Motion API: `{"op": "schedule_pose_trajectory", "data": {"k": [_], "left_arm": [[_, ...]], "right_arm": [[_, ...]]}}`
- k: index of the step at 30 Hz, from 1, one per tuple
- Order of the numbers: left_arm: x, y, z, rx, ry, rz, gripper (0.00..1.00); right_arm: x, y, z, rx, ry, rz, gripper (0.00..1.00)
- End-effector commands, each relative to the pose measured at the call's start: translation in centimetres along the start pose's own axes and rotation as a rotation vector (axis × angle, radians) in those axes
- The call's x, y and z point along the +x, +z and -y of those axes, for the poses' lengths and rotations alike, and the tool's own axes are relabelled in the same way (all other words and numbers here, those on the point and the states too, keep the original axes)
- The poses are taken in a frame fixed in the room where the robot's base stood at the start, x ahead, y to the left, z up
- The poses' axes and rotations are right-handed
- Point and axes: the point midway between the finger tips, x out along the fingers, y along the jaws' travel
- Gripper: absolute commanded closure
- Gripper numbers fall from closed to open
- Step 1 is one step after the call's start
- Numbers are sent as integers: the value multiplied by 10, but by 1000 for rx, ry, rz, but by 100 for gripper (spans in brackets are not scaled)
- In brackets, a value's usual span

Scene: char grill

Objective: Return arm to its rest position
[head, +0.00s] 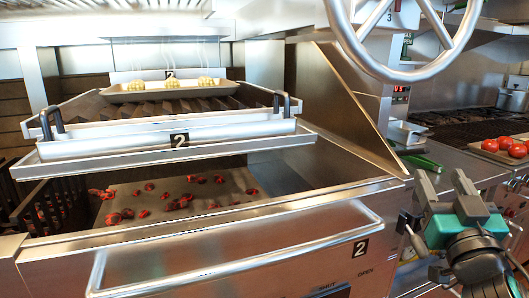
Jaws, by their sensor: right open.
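My right gripper (443,184) is at the lower right of the head view, with its dark fingers spread and pointing up and away. It is open, with nothing seen between the fingers. Its green and black wrist and part of my right arm show below it. The gripper appears in front of the counter, to the right of the grill's handle bar. My left gripper and left arm are not in view.
The char grill's front bar (232,262) juts out on the left. Its grate (170,108) bears a tray (133,94) with several yellow pieces; red coals (176,203) glow below. A wheel (402,73) hangs above. Tomatoes (491,146) sit on the right counter.

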Motion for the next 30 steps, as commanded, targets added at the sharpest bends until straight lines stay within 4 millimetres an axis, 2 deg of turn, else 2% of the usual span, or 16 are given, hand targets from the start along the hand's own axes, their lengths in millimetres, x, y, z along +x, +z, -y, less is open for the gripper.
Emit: {"op": "schedule_pose_trajectory", "data": {"k": [1,3,5,6,10,12,16,24,26,30], "left_arm": [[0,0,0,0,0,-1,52],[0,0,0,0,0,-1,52],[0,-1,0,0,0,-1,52],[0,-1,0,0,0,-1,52],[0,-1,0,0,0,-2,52],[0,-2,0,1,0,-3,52],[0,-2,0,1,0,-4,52],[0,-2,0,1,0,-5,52],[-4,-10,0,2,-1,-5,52],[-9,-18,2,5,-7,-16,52]], "right_arm": [[-20,37,1,3,33,148,45],[-51,81,2,-9,60,344,45],[-81,116,6,-25,64,514,45],[-104,136,10,-37,57,625,45],[-179,183,24,-73,-5,951,45],[-213,197,32,-88,-51,1085,45],[-269,211,45,-108,-145,1288,45],[-366,211,68,-119,-366,1604,45],[-353,212,70,-119,-360,1556,45],[-340,219,76,-106,-362,1482,45]]}}
